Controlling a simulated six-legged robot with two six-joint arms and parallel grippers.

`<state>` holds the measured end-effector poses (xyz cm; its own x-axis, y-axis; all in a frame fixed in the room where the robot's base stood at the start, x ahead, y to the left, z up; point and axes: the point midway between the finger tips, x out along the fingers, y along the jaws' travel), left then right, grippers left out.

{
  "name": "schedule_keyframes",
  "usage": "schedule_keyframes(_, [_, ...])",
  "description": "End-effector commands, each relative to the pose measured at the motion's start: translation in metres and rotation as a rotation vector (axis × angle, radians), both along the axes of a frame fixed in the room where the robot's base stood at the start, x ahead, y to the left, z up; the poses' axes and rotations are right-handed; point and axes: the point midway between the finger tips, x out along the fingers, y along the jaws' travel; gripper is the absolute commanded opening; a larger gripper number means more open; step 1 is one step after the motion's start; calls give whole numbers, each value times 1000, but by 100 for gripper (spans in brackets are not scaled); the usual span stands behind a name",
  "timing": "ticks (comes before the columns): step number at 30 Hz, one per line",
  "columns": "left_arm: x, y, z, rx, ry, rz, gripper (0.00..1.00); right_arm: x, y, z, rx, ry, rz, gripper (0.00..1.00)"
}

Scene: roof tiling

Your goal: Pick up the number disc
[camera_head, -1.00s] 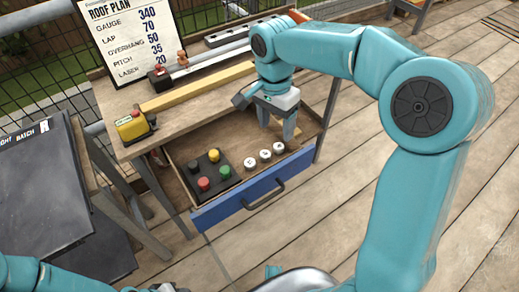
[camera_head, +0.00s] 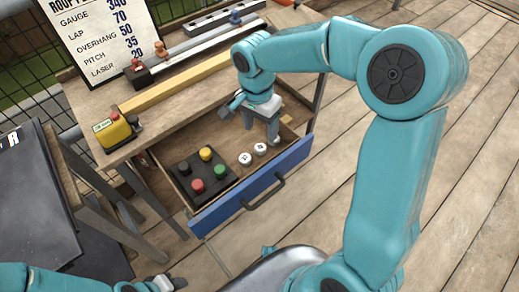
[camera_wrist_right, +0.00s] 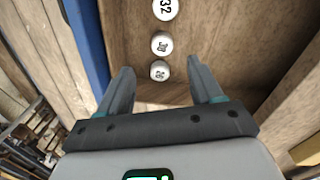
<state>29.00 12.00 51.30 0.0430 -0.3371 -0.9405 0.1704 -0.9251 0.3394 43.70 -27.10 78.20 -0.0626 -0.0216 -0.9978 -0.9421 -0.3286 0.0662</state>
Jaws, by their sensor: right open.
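White number discs lie in a row in the open drawer (camera_head: 228,206). In the head view one disc (camera_head: 245,159) and a second disc (camera_head: 261,148) show; the third is hidden by my right gripper (camera_head: 261,130). In the right wrist view the top disc (camera_wrist_right: 165,9) reads 32, a middle disc (camera_wrist_right: 161,43) has a dark mark, and the nearest disc (camera_wrist_right: 159,70) lies between the fingertips in the picture. My right gripper (camera_wrist_right: 160,70) is open and empty; contact cannot be told. My left gripper (camera_head: 170,283) is at the bottom edge, its jaws unclear.
The blue drawer front stands close to the discs. On the bench above are a yellow tape measure (camera_head: 113,131), a wooden strip (camera_head: 178,85) and a roof plan board (camera_head: 98,37).

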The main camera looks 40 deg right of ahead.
Motion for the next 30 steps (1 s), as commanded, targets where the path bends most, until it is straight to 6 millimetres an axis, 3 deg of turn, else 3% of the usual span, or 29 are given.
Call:
schedule_keyframes(1, [0,0,-3,0,0,0,38,-1,0,-10,0,3,0,65])
schedule_keyframes(8, [0,0,-7,0,0,0,38,0,0,-28,-1,2,2,65])
schedule_keyframes(15, [0,0,-17,0,0,0,38,1,1,-66,0,3,1,65])
schedule_keyframes(24, [0,0,-17,0,0,0,38,1,1,-72,0,-1,2,65])
schedule_keyframes(25, [0,0,-17,0,0,0,38,1,1,-72,0,-1,2,62])
schedule_keyframes(30, [0,0,-17,0,0,0,38,1,1,-71,0,0,1,7])
